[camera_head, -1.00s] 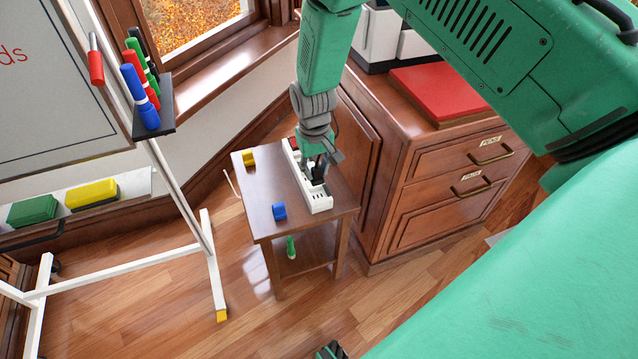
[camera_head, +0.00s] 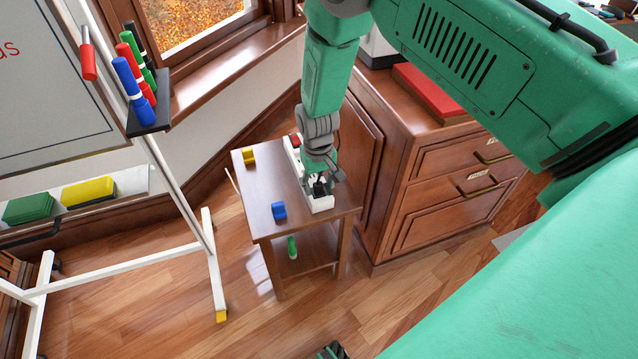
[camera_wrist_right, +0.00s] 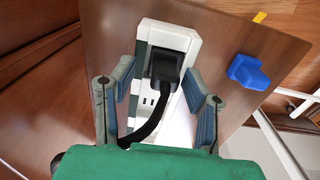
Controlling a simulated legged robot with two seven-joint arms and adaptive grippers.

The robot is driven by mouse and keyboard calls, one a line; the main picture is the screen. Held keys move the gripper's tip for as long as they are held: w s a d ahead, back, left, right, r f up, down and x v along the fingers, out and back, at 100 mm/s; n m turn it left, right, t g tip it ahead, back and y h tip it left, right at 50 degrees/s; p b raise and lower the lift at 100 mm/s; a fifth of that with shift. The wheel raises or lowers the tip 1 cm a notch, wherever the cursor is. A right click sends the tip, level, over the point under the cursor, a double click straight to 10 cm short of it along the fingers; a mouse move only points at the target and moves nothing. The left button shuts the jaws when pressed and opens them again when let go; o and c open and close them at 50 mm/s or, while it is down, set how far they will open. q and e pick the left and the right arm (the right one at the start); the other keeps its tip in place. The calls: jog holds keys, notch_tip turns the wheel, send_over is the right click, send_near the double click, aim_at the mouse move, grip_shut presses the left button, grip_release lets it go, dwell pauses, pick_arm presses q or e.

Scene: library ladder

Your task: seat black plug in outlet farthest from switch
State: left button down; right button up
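The white power strip (camera_head: 322,204) lies lengthwise on a small wooden side table. Its red switch (camera_head: 294,139) is at the far end. The black plug (camera_wrist_right: 163,68) is at the strip's near end, the end away from the switch. I cannot tell whether it is fully in. Its black cord (camera_wrist_right: 150,130) runs back under my gripper. Free sockets (camera_wrist_right: 148,101) show beside it. My right gripper (camera_head: 328,186) is over this end, with its open fingers (camera_wrist_right: 160,90) on either side of the plug and visible gaps between.
A blue block (camera_head: 279,210) and a yellow block (camera_head: 248,155) sit on the table (camera_head: 262,180). A wooden drawer cabinet (camera_head: 400,220) stands close on the right. A whiteboard stand (camera_head: 180,190) is on the left.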

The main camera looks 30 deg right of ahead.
aim_at(317, 183)
notch_tip(317, 183, up, 12)
jog(key=p, duration=0.3)
jog(key=s+a+f+n, duration=0.1)
jog(key=s+f, duration=0.4)
jog(key=s, duration=0.4)
jog(key=s+a+f+n, duration=0.1)
jog(key=s+f, duration=0.4)
jog(key=s, duration=0.3)
jog(key=s+a+n, duration=0.1)
jog(key=s, duration=1.2)
jog(key=shift+s+a+r+t, duration=0.15)
jog(key=shift+a+r+t, duration=0.1)
jog(key=shift+a+t, duration=0.1)
